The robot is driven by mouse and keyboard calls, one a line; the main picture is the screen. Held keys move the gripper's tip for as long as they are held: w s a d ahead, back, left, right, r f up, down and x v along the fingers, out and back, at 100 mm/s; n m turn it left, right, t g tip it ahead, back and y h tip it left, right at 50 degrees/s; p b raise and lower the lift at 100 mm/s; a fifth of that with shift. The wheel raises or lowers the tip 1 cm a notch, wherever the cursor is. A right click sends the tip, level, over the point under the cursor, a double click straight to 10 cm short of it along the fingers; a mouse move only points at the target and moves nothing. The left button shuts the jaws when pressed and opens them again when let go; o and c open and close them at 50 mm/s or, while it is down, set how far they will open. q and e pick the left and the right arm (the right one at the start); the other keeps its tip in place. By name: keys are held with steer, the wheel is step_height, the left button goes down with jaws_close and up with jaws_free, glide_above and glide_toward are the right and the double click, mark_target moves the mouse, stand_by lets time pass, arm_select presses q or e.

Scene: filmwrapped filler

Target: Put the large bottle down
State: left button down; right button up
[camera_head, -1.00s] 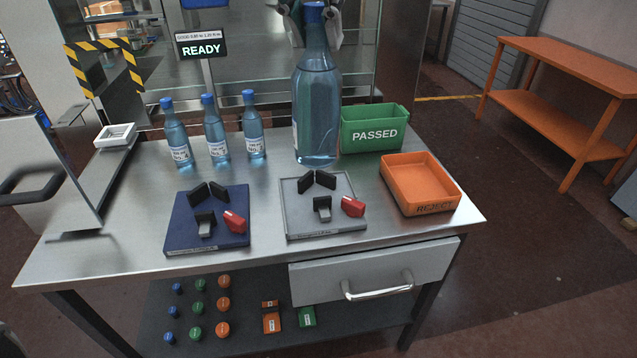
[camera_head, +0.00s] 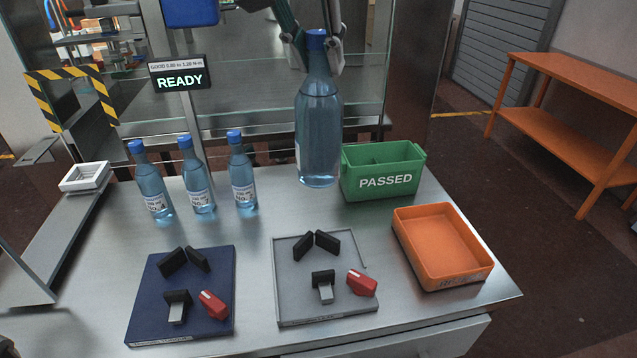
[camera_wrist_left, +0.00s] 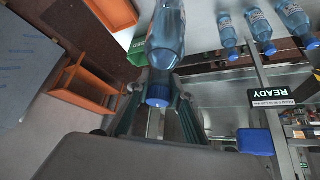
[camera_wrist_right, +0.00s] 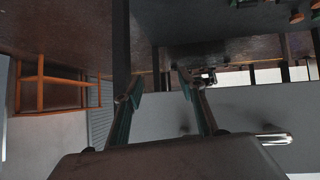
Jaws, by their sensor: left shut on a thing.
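The large blue bottle (camera_head: 318,130) is upright in the head view, behind the grey fixture plate and left of the green PASSED bin. My left gripper (camera_head: 320,52) is shut on its neck, just below the blue cap. The left wrist view also shows the bottle (camera_wrist_left: 167,45) with its cap (camera_wrist_left: 159,94) between the fingers (camera_wrist_left: 158,100). I cannot tell whether the base touches the steel table (camera_head: 270,218) or hangs just above it. My right gripper (camera_wrist_right: 157,88) shows only in its wrist view, fingers apart and empty.
Several small blue bottles (camera_head: 197,180) stand to the left. The green bin (camera_head: 382,182) is close to the large bottle's right; the orange REJECT tray (camera_head: 438,275) is nearer. A blue fixture plate (camera_head: 150,312) and a grey one (camera_head: 292,290) lie in front. A READY sign (camera_head: 180,80) stands behind.

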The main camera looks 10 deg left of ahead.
mark_target(318, 170)
arm_select(q)
step_height(318, 170, down, 13)
steer(key=shift+f+b, duration=0.1)
steer(key=shift+b, duration=0.7)
steer(key=shift+f, duration=1.05)
step_height(318, 170, down, 3)
steer(key=shift+r, duration=0.2)
arm_select(e)
steer(key=f, duration=0.2)
steer(key=shift+s+f, duration=0.25)
steer(key=shift+f, duration=0.1)
arm_select(q)
steer(key=c, duration=1.8)
jaws_free()
arm_select(e)
steer(key=shift+d, duration=0.1)
